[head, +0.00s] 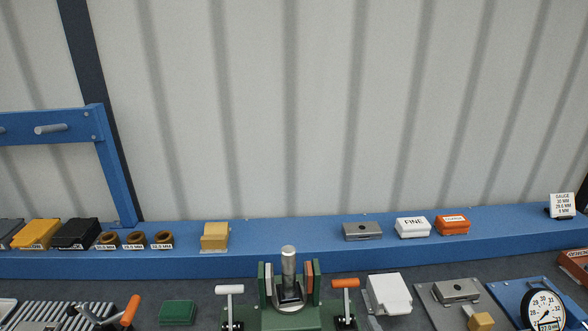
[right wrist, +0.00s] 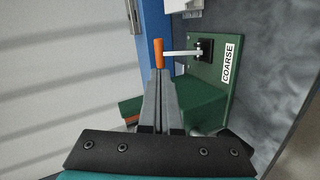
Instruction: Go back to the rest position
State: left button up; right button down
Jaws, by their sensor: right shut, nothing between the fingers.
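My right gripper (right wrist: 160,80) shows in the right wrist view, with its two grey fingers together and nothing between them. Its tips point toward an orange clamp handle (right wrist: 158,53) on a white rod; whether they touch it I cannot tell. The handle's clamp is mounted on a green plate (right wrist: 205,85) labelled COARSE. In the head view I cannot make out either gripper clearly. My left gripper does not show.
In the head view a green fixture (head: 275,319) holds an upright metal pin (head: 289,262), with a white-handled clamp (head: 230,290) and an orange-handled clamp (head: 345,284) beside it. A blue shelf (head: 300,236) with small blocks runs behind. A dial gauge (head: 544,311) stands at right.

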jog(key=s+a+f+m+g, duration=0.1)
jog(key=s+m+g, duration=1.1)
jog(key=s, duration=0.9)
notch_tip(320, 180, down, 30)
jog(key=s+m+t+b, duration=0.1)
jog(key=s+b, duration=0.1)
jog(key=b, duration=0.6)
jog(key=s+d+f+b, duration=0.1)
jog(key=s+f+b, duration=0.3)
jog(key=s+f, duration=0.3)
jog(key=s+d+f+g+b, duration=0.1)
jog(key=s+f+b, duration=0.2)
jog(key=s+f, duration=0.5)
notch_tip(320, 180, down, 7)
jog(key=shift+s+d+f+y+b, duration=0.1)
jog(key=shift+s+d+y+b, duration=0.05)
jog(key=shift+d+y+b, duration=0.2)
